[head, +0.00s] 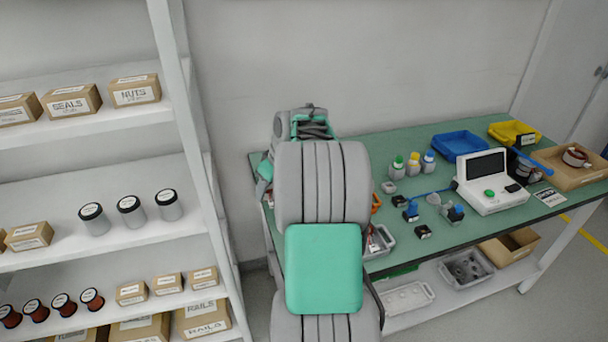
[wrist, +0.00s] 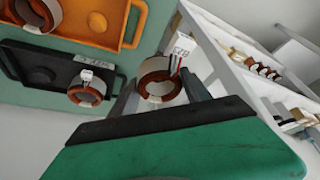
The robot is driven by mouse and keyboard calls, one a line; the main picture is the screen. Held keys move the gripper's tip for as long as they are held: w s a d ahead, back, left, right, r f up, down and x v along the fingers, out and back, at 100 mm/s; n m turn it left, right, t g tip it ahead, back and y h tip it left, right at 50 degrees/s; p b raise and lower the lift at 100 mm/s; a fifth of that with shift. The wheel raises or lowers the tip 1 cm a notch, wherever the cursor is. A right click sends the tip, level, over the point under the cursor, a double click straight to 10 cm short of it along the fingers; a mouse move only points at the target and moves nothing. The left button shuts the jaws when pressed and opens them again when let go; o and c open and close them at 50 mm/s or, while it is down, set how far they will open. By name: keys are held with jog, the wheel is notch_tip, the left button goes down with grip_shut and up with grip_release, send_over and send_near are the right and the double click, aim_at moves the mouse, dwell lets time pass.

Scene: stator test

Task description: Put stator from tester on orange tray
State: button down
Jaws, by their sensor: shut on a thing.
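In the wrist view my gripper (wrist: 158,92) is shut on a stator (wrist: 159,79), a copper-brown ring with a pale band and red, white and black wires. The orange tray (wrist: 75,29) is at the upper left of the wrist view, apart from the held stator. Another stator (wrist: 40,14) lies in that tray. In the head view the white tester (head: 497,196) with a dark screen stands on the right half of the green table. In the head view my arm hides my gripper and the held stator.
A black tray (wrist: 28,61) beside the orange one holds another stator (wrist: 87,94). On the green table (head: 405,262) are a blue bin (head: 460,144), a yellow bin (head: 512,133), several bottles and a cardboard box (head: 565,176) with a coil. A shelf rack (head: 120,235) stands left.

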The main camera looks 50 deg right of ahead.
jog(key=s+d, duration=0.1)
jog(key=d, duration=0.2)
jog(key=s+d+f, duration=0.1)
jog(key=s+d, duration=0.1)
jog(key=d, duration=0.1)
jog(key=s+d+p, duration=0.1)
jog(key=d, duration=0.2)
jog(key=shift+s+d+f, duration=0.3)
jog(key=shift+d, duration=0.1)
jog(key=shift+f+b, duration=1.6)
jog(key=shift+f, duration=0.8)
jog(key=shift+s, duration=0.1)
jog(key=shift+f, duration=0.1)
jog(key=shift+f+b, duration=0.85)
jog(key=shift+f, duration=0.05)
jog(key=shift+f, duration=0.15)
jog(key=c, duration=0.7)
grip_release()
jog(key=shift+o, duration=0.2)
